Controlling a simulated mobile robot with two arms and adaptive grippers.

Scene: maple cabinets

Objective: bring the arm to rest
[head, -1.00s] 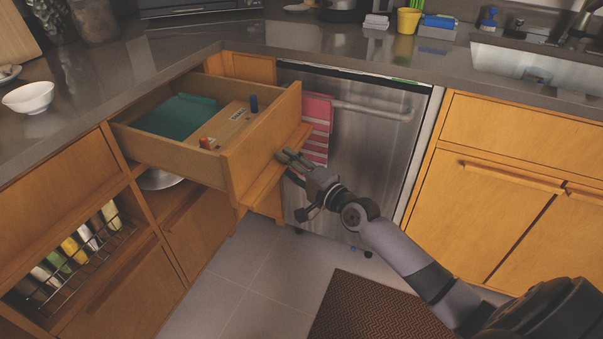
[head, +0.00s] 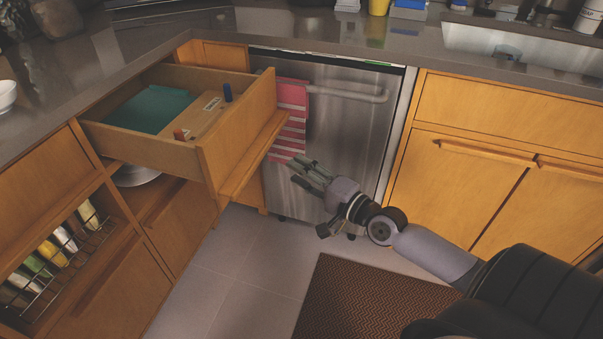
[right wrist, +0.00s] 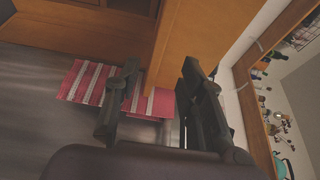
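My right gripper (head: 304,177) is in front of the dishwasher, to the right of the open drawer (head: 235,150). It is apart from the drawer's front ledge (head: 255,155) and empty. In the right wrist view its two fingers (right wrist: 160,75) stand well apart, with nothing between them but background. My right arm reaches in from the right side of the head view. My left gripper is not in view.
The drawer holds a teal item (head: 150,108) and a wooden box (head: 205,115). A red-striped towel (head: 291,120) hangs on the dishwasher (head: 345,125). A brown mat (head: 365,300) lies on the grey floor. Maple cabinets (head: 460,185) stand at right.

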